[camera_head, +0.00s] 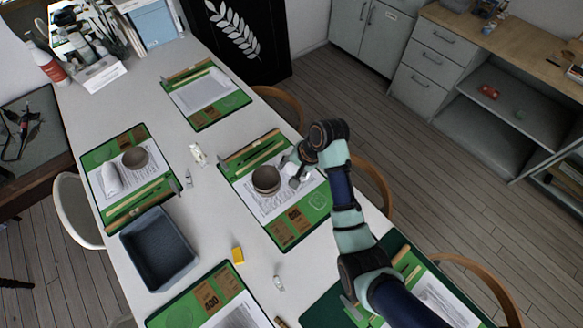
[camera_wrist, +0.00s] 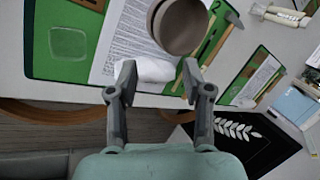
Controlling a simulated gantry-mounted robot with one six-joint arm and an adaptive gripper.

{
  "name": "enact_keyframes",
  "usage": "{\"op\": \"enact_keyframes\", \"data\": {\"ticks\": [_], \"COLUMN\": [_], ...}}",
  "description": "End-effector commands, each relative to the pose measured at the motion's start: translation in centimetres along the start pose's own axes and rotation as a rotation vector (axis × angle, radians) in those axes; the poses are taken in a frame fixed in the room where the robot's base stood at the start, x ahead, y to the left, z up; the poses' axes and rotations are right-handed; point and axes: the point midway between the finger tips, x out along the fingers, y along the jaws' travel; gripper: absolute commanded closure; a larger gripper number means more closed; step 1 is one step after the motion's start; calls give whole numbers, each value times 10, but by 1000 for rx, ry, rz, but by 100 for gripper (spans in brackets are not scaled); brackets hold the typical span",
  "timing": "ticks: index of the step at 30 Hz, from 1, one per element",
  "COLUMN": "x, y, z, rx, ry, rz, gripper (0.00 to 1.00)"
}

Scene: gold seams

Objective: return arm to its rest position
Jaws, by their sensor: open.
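My arm reaches from the bottom right of the head view to the middle place setting. My gripper (camera_head: 294,172) is at the right side of that setting, beside a brown bowl (camera_head: 266,180). In the wrist view my gripper (camera_wrist: 156,78) is open, with its two fingers apart. A white rolled cloth (camera_wrist: 150,70) lies on the printed sheet just beyond and between the fingertips. The bowl (camera_wrist: 181,24) sits beyond the cloth. I cannot tell whether the fingers touch the cloth. The green mat (camera_head: 293,229) lies under the setting.
Another green mat (camera_head: 96,157) at the left holds a bowl and a white roll. Chairs (camera_head: 375,187) line the table's right edge. Open floor (camera_head: 440,190) lies beyond.

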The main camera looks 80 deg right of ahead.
Motion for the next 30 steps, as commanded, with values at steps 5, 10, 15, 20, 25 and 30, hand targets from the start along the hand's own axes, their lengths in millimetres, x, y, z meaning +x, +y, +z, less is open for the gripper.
{"op": "enact_keyframes", "data": {"ticks": [5,10,15,20,25,30], "x": [0,0,0,2,1,-31], "y": [0,0,0,-16,-93,-153], "z": [0,0,0,16,110,242], "rx": [0,0,0,-75,-490,-976], "ry": [0,0,0,14,104,232], "rz": [0,0,0,-11,-95,-254], "gripper": [50,50,50,50,50,50]}}
